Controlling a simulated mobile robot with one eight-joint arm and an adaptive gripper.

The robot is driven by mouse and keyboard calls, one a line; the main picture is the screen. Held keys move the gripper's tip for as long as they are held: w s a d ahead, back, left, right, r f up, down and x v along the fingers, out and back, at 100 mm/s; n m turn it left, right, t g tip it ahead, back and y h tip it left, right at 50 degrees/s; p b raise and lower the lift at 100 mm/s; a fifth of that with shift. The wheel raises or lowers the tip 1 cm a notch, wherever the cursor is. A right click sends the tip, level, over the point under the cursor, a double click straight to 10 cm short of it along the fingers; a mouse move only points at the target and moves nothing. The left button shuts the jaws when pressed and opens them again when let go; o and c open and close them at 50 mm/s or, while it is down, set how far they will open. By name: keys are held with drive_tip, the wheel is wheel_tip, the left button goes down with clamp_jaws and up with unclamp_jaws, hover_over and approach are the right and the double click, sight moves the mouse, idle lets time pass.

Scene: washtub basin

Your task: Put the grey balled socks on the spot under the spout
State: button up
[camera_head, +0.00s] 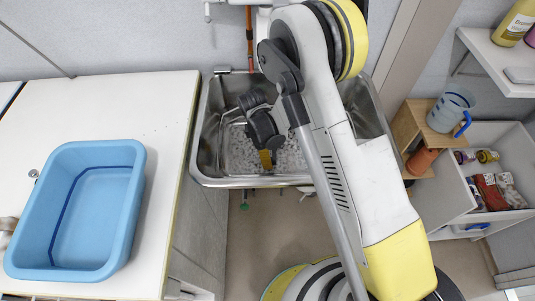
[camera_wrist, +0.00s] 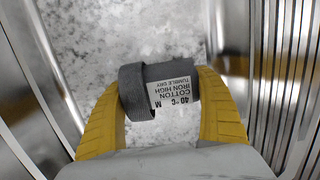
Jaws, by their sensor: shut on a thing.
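My gripper (camera_wrist: 162,84) is shut on the grey balled socks (camera_wrist: 180,70), with one yellow finger on each side of them. The socks are dark grey with a folded cuff and a white care label facing the wrist camera. In the head view my gripper (camera_head: 265,157) points down into the steel washtub basin (camera_head: 206,150). I cannot make out the socks there. In the wrist view a mottled pale grey basin floor (camera_wrist: 75,30) lies beyond the socks; whether they touch it I cannot tell. The spout and the spot under it are not clearly visible; my arm covers part of the basin.
Steel basin walls (camera_wrist: 285,70) rise close on both sides of my gripper. A blue tub (camera_head: 130,165) stands on the white counter (camera_head: 165,110) at left. At right are a wooden stand (camera_head: 407,125) with a jug (camera_head: 450,108) and an open drawer (camera_head: 500,215) of items.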

drive_tip(key=shift+f, duration=0.1)
drive_tip(key=o, duration=1.2)
drive_tip(key=r+p, duration=0.1)
drive_tip(key=r, duration=0.1)
drive_tip(key=r+p, duration=0.1)
drive_tip(key=r, duration=0.2)
drive_tip(key=a+r+p, duration=0.1)
drive_tip(key=r, duration=0.1)
drive_tip(key=shift+r, duration=0.3)
